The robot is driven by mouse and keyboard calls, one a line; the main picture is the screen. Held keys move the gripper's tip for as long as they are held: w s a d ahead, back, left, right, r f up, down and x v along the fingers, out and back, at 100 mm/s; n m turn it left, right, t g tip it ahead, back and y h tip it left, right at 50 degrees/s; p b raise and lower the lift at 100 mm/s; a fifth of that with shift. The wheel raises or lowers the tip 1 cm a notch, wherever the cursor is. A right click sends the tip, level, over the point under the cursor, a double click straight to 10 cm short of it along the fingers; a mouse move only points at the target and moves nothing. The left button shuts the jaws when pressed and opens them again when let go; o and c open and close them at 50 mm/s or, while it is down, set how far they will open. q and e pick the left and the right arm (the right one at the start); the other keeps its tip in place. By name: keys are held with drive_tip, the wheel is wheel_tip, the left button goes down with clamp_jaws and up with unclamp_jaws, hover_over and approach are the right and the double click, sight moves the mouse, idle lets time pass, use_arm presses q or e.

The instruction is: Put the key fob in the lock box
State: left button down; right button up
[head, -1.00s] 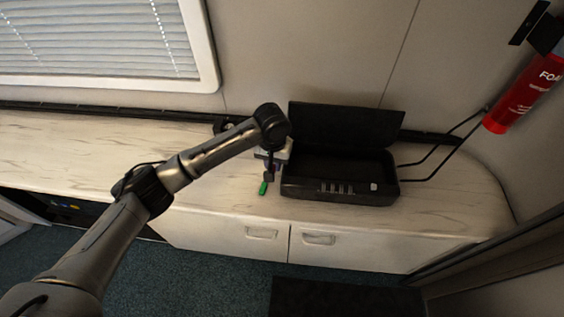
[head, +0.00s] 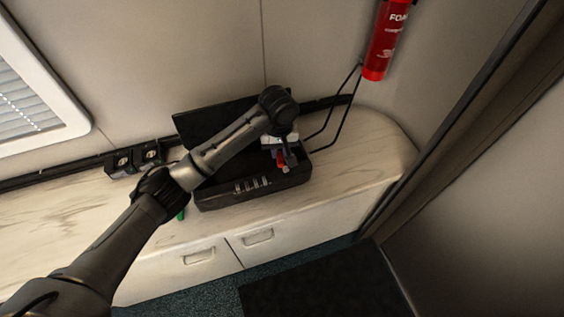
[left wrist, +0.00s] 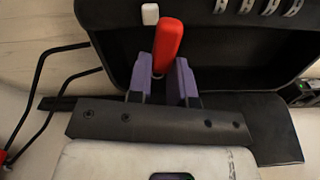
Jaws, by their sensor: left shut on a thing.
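The black lock box (head: 290,184) stands on the counter with its lid (head: 205,125) raised at the back and code dials on its front wall. My left gripper (head: 284,158) is over the right part of the open box, pointing down. It is shut on a red key fob (head: 280,157). In the left wrist view the red fob (left wrist: 168,45) stands out between the purple fingers, over the dark inside of the box (left wrist: 110,25). Whether the fob touches the box floor cannot be told. My right gripper is not in view.
A small green thing (head: 181,214) lies on the counter (head: 60,220) left of the box, partly behind my left arm. Black socket units (head: 135,158) sit by the wall. A red extinguisher (head: 386,40) hangs on the wall at right. The counter right of the box is clear.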

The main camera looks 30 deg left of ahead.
use_arm(q)
drive_tip(key=shift+w+d+n, duration=0.15)
drive_tip(key=shift+n, duration=0.25)
drive_tip(key=shift+s+a+f+n, duration=0.1)
drive_tip(key=shift+s+a+n, duration=0.15)
drive_tip(key=shift+n, duration=0.35)
drive_tip(key=shift+a+f, duration=0.1)
drive_tip(key=shift+a, duration=0.1)
drive_tip(key=p, duration=0.1)
hover_over(247, 163)
wheel_tip(247, 163, down, 7)
drive_tip(key=shift+w+d+r, duration=0.1)
drive_tip(key=shift+d+r, duration=0.05)
drive_tip(key=shift+r, duration=0.05)
drive_tip(key=shift+f, duration=2.1)
drive_tip(key=shift+f+p, duration=0.15)
drive_tip(key=shift+p, duration=0.15)
drive_tip(key=c, duration=1)
unclamp_jaws()
drive_tip(key=shift+c, duration=0.2)
